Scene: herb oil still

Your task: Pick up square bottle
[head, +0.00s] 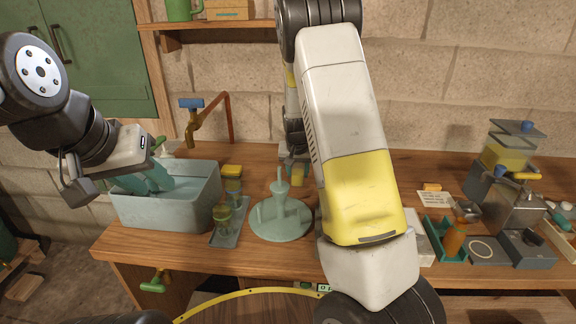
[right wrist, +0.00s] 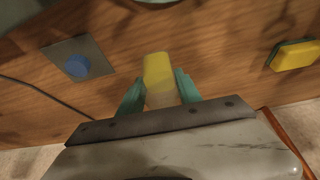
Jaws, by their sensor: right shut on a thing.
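The square bottle (right wrist: 158,78) shows in the right wrist view as a yellow-topped block with a paler, see-through lower part. My right gripper (right wrist: 160,92) is shut on it, with one teal finger on each side. In the head view the yellow of the bottle (head: 298,172) shows small beside my right arm, which hides most of that gripper. My left gripper (head: 148,179) hangs over the blue-grey basin with its teal fingers pointing in. Their gap is unclear from this angle.
The basin (head: 190,208) stands at the left of the wooden bench. Jars on a small tray (head: 229,238) and a round green stand (head: 281,222) are near the middle. An amber bottle (head: 455,238) and grey apparatus (head: 508,205) stand at right. A yellow-topped block (right wrist: 293,55) lies right in the wrist view.

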